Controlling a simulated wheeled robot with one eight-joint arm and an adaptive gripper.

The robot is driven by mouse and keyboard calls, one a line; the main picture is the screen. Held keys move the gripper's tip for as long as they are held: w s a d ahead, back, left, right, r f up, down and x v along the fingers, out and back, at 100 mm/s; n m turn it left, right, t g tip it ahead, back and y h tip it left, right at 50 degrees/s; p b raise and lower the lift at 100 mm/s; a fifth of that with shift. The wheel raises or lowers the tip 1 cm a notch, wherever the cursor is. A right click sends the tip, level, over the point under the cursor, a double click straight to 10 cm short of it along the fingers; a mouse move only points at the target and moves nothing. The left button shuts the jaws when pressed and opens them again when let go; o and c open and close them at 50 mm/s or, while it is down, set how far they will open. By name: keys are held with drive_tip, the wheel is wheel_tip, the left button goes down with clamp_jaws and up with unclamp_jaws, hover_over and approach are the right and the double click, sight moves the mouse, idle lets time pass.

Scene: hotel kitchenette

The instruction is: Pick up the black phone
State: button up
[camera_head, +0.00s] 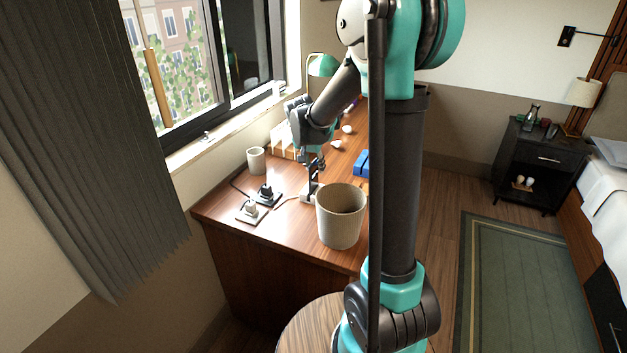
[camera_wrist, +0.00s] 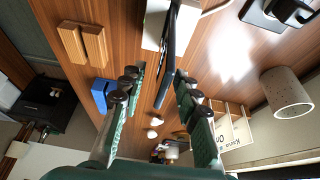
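The black phone (camera_wrist: 176,45) stands upright and shows nearly edge-on in the wrist view, next to a white block-like stand (camera_wrist: 154,22). My gripper (camera_wrist: 161,80) is open, with one finger on each side of the phone's near end. Wood shows between the phone and both fingers, so neither looks closed on it. In the head view my gripper (camera_head: 314,162) points down over the desk, just behind the beige bin. The phone there is a small dark shape under the gripper, hard to separate from the fingers.
The beige bin (camera_head: 340,222) stands close in front of the gripper. Two chargers (camera_head: 266,195) with cables and a grey cup (camera_head: 256,160) are to its left. Blue blocks (camera_head: 361,162) lie to its right. A letter-marked white box (camera_wrist: 233,127) is near the cup.

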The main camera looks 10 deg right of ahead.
sight(315, 172)
drive_tip(key=x, duration=0.4)
drive_tip(key=shift+w+a+f, duration=0.1)
drive_tip(key=shift+a+f, duration=0.05)
clamp_jaws()
